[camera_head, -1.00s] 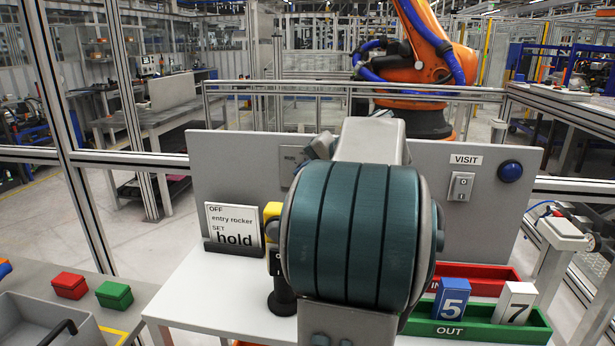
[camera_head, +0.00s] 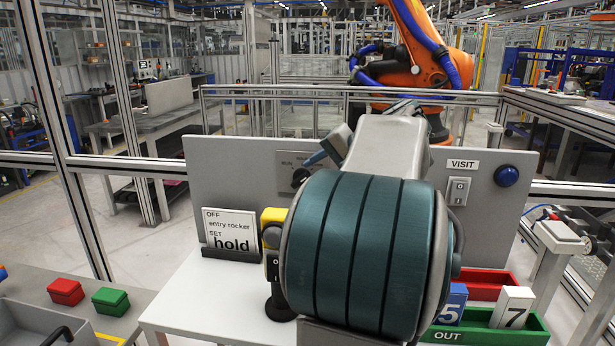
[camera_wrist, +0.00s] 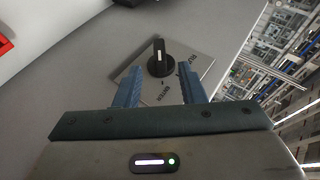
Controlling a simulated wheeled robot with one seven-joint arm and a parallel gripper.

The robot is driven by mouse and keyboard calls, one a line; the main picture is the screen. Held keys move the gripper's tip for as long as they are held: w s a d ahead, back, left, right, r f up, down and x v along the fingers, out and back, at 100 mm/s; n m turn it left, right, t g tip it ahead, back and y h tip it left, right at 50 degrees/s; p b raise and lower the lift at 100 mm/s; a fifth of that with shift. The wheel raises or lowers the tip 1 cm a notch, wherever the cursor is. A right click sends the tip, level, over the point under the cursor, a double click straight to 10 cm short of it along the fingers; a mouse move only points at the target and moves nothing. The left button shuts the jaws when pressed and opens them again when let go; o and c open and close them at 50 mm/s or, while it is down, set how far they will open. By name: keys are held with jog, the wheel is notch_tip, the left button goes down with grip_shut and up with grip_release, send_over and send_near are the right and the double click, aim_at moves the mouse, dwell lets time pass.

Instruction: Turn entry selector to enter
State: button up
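The entry selector is a black rotary knob (camera_wrist: 160,60) with a white mark, on a grey plate (camera_wrist: 195,68) on the upright panel. In the wrist view the mark points toward the picture's top, away from the lettering on the plate, which appears upside down and small. My gripper (camera_wrist: 159,69) is open, its blue fingers on either side of the knob's near side, with no clear contact. In the head view the knob (camera_head: 299,178) shows just left of my gripper (camera_head: 322,155); my arm hides part of the panel.
A sign reading "entry rocker", "hold" (camera_head: 230,229) stands at the panel's left. A yellow-topped black device (camera_head: 271,240) stands close to my arm. A rocker switch (camera_head: 458,191) under VISIT and a blue button (camera_head: 507,176) are at right. Red (camera_head: 490,279) and green (camera_head: 500,337) trays lie below.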

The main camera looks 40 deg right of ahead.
jog(key=v, duration=0.8)
dwell(0.4)
